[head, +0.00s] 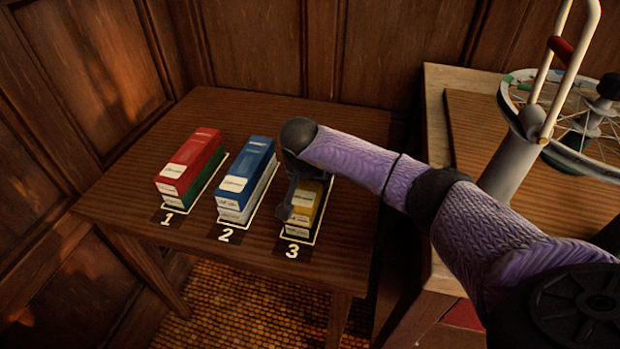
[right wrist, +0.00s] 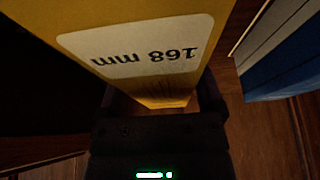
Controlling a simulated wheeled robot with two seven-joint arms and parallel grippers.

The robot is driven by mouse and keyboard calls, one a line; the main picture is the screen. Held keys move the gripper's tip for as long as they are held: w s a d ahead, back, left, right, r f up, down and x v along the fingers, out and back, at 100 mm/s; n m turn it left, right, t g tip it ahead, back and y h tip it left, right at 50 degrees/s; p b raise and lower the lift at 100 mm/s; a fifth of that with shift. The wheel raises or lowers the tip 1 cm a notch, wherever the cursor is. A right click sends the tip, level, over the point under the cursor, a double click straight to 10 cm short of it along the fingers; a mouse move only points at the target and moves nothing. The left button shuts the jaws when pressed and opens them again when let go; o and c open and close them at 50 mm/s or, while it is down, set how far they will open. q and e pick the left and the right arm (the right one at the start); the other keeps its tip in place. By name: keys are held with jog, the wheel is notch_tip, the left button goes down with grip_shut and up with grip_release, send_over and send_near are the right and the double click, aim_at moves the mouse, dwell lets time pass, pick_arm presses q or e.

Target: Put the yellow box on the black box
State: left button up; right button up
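The yellow box (head: 305,200) stands at spot 3 on the brown table, with a white label on its near end. It looks to be on top of the black box (head: 297,230), whose dark lower end shows below it. My right gripper (head: 296,195) is down over the yellow box, hiding part of it. In the right wrist view the yellow box (right wrist: 185,18), with a label reading "168 mm", lies between the fingers. Whether both fingers press on it is not clear. My left gripper is out of view.
A red box (head: 195,155) sits on a green one (head: 205,182) at spot 1. A blue box (head: 248,170) sits on a white one (head: 240,208) at spot 2, left of my gripper. A workbench (head: 440,110) with a spoked wheel (head: 590,130) stands at right.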

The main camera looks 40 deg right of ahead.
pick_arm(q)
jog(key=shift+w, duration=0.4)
pick_arm(e)
jog(key=shift+o, duration=0.6)
jog(key=shift+r+p, duration=0.3)
jog(key=shift+r, duration=0.15)
jog(key=p+v, duration=0.5)
jog(key=v, duration=0.5)
jog(key=shift+r, duration=0.3)
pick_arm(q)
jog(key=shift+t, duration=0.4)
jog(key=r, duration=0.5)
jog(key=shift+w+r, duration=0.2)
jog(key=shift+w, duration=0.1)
pick_arm(e)
jog(key=shift+s+a+r, duration=0.2)
jog(key=shift+s+r, duration=0.05)
jog(key=shift+r, duration=0.1)
